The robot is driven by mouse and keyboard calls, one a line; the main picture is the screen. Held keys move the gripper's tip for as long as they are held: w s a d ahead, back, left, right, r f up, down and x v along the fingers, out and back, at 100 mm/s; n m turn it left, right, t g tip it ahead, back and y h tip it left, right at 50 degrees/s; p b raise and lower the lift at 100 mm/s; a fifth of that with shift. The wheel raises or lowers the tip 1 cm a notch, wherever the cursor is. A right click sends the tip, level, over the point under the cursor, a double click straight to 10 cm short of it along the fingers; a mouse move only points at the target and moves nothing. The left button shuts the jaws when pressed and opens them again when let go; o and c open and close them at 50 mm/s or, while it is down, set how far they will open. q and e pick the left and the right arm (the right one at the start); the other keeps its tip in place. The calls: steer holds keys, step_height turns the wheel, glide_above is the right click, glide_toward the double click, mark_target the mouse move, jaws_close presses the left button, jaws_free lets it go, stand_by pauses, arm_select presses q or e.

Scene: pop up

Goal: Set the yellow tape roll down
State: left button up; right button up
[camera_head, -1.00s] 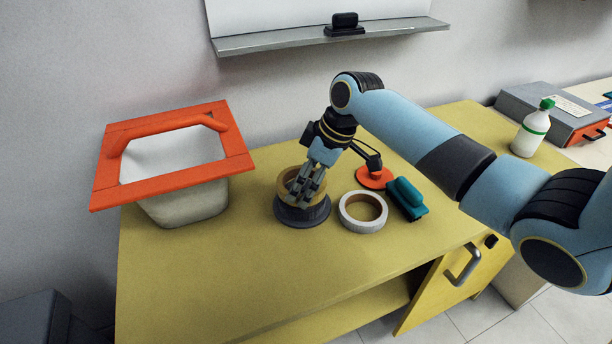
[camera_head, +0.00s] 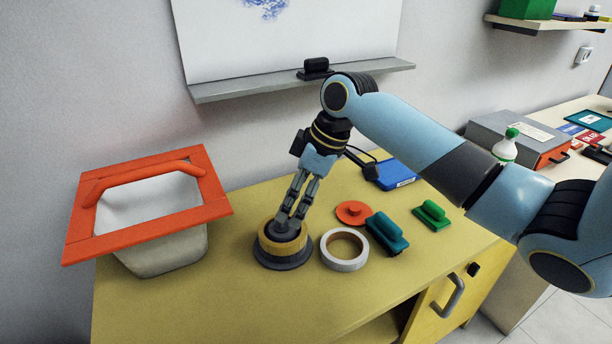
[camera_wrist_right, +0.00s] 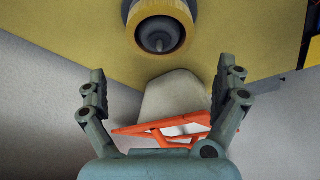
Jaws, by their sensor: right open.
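The yellow tape roll (camera_head: 283,248) sits flat around the central post of a dark grey round base (camera_head: 283,265) on the yellow cabinet top. My right gripper (camera_head: 291,214) is open and empty just above the roll, its fingers pointing down. In the right wrist view the roll (camera_wrist_right: 160,52) shows at the top with the post's knob inside it, beyond and apart from the spread fingers of the gripper (camera_wrist_right: 162,68). My left gripper is not in view.
A white tape roll (camera_head: 344,263) lies close right of the base. An orange disc (camera_head: 353,213), teal eraser (camera_head: 386,233) and green eraser (camera_head: 432,215) lie further right. A white bin with an orange rim (camera_head: 75,236) stands left. The cabinet top between bin and base is clear.

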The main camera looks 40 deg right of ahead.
steer(key=shift+v, duration=2.7)
